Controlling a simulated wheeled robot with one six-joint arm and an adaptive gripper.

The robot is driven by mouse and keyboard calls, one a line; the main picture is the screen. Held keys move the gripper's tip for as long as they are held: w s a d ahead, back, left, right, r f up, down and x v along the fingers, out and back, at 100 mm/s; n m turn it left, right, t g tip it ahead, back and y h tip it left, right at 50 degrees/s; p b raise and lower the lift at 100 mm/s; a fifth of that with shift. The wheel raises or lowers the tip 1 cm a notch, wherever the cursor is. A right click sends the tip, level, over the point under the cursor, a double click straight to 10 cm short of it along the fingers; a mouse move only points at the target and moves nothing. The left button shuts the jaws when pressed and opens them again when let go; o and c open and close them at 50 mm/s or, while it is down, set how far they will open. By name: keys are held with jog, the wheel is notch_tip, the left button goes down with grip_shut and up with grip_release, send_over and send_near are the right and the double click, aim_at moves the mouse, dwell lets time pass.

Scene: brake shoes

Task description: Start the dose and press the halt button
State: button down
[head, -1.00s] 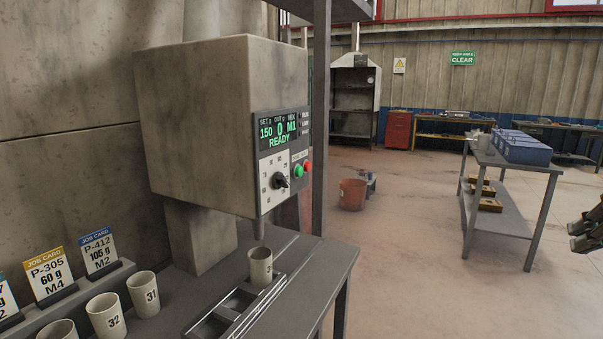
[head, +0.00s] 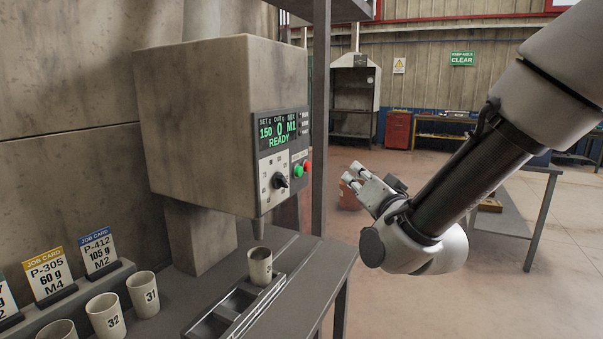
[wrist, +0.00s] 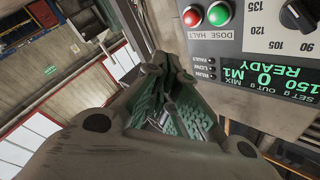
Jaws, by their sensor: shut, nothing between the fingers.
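The dosing machine (head: 215,110) is a grey box over the bench. Its screen (head: 278,129) reads SET 150, OUT 0, M1, READY. Below are a black dial (head: 280,181), a green dose button (head: 298,171) and a red halt button (head: 307,166). In the wrist view the panel is upside down, with the green button (wrist: 219,14) right of the red button (wrist: 192,17). A cup (head: 260,267) stands under the nozzle (head: 258,229). My gripper (head: 350,175) is shut and empty, right of the panel and apart from the buttons; its fingers (wrist: 170,112) show in the wrist view.
Cups, including cup 31 (head: 143,295) and cup 32 (head: 105,315), stand at the lower left before job cards (head: 98,253). A dark post (head: 321,120) rises just right of the machine. Open floor lies beyond the bench.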

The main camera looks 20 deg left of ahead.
aim_at(299, 172)
jog(key=shift+a, duration=0.15)
jog(key=a, duration=0.8)
jog(key=shift+w+a, duration=0.2)
jog(key=shift+w, duration=0.15)
jog(key=shift+a, duration=0.15)
dwell(1.1)
jog(key=shift+a, duration=0.3)
jog(key=shift+a, duration=0.45)
dwell(0.6)
jog(key=shift+d, duration=0.9)
